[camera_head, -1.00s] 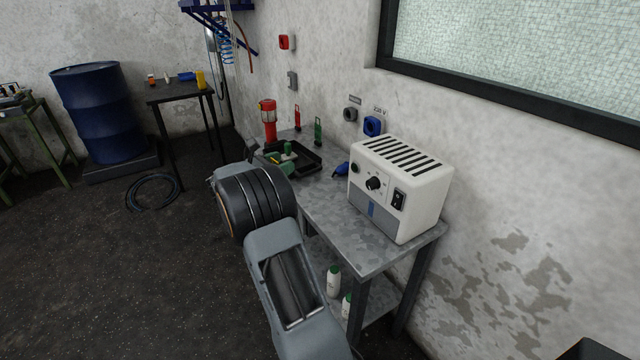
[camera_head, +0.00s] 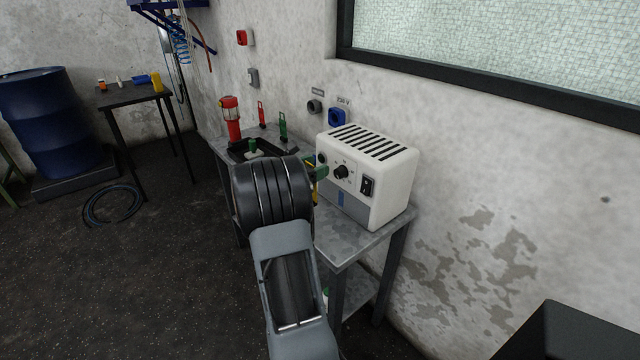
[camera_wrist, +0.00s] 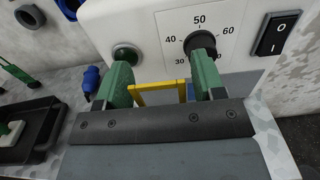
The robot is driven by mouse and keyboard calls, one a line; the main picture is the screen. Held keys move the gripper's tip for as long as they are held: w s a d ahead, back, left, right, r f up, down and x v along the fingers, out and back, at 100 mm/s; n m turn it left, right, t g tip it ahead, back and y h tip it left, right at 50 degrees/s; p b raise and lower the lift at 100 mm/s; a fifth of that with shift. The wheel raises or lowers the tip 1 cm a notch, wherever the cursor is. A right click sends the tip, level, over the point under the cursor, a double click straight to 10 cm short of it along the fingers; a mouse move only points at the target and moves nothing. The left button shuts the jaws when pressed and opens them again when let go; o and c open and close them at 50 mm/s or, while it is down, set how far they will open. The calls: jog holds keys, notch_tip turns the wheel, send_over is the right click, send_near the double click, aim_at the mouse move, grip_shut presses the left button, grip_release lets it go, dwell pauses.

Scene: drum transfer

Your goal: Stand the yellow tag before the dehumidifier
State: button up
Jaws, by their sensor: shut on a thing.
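The dehumidifier (camera_head: 378,185) is a white box with a slotted top, a dial and a black switch. It stands on the grey metal table (camera_head: 345,246). Its front also fills the top of the wrist view (camera_wrist: 165,45). My gripper (camera_wrist: 162,78) has green fingers on either side of the yellow tag (camera_wrist: 160,86) and is shut on it. The tag looks like an upright yellow frame just before the dehumidifier's front. Its lower part is hidden behind my gripper, so I cannot tell whether it touches the table. In the head view, my arm hides most of the tag.
A black tray (camera_wrist: 45,118) with a green-handled item lies left of the dehumidifier. A blue plug (camera_wrist: 91,78) lies beside it. A red lamp (camera_head: 231,120) and red and green pieces stand behind the tray by the wall. A dark box (camera_head: 570,335) is at the lower right.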

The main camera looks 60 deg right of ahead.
jog(key=shift+s+d+f, duration=0.15)
jog(key=shift+s+f, duration=0.15)
jog(key=shift+f, duration=0.55)
jog(key=shift+s+d+f, duration=0.1)
jog(key=shift+s+f, duration=0.15)
jog(key=shift+f, duration=0.6)
jog(key=shift+s+d+f, duration=0.15)
jog(key=shift+s+f, duration=0.15)
jog(key=shift+f, duration=0.55)
